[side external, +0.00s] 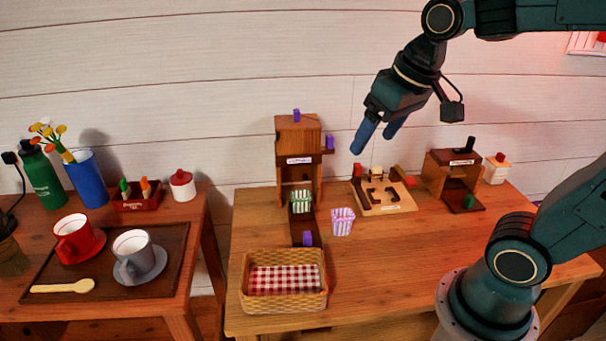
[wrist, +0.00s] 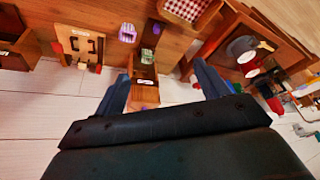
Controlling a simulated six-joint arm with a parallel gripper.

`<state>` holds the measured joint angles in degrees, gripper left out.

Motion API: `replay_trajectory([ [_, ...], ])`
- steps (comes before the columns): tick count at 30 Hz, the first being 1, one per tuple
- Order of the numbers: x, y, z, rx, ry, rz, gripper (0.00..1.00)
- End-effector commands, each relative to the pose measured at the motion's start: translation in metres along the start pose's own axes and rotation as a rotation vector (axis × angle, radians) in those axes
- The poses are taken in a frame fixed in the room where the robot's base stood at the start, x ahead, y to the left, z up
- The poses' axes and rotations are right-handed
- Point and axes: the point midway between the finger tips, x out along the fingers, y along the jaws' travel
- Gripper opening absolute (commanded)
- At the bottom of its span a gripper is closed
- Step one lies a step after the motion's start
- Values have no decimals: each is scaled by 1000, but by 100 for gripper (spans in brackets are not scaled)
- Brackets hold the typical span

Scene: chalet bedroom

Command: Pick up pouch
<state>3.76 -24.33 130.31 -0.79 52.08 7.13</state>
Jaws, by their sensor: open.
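A purple-and-white striped pouch (side external: 342,222) stands on the right table, just right of a tall wooden dispenser (side external: 298,138). A green-and-white striped pouch (side external: 301,201) sits at the dispenser's lower opening. In the wrist view the purple pouch (wrist: 128,33) and the green pouch (wrist: 147,55) appear beyond my fingertips. My gripper (side external: 374,144) is open and empty, high above the back of the table, up and to the right of both pouches. It also shows in the wrist view (wrist: 162,70), with its fingers spread apart.
A wicker basket (side external: 284,309) with a red checked lining stands at the table's front left. A wooden board with dark pieces (side external: 384,206) and a small open wooden box (side external: 456,178) stand right of the pouches. The table's front middle is clear. Another table at left holds cups.

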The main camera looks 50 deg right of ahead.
Motion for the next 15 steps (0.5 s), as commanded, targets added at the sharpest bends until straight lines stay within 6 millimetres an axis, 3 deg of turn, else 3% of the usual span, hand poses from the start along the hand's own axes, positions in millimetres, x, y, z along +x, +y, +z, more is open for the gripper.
replay_trajectory([
  [15,65,17,-95,218,-133,39,74],
])
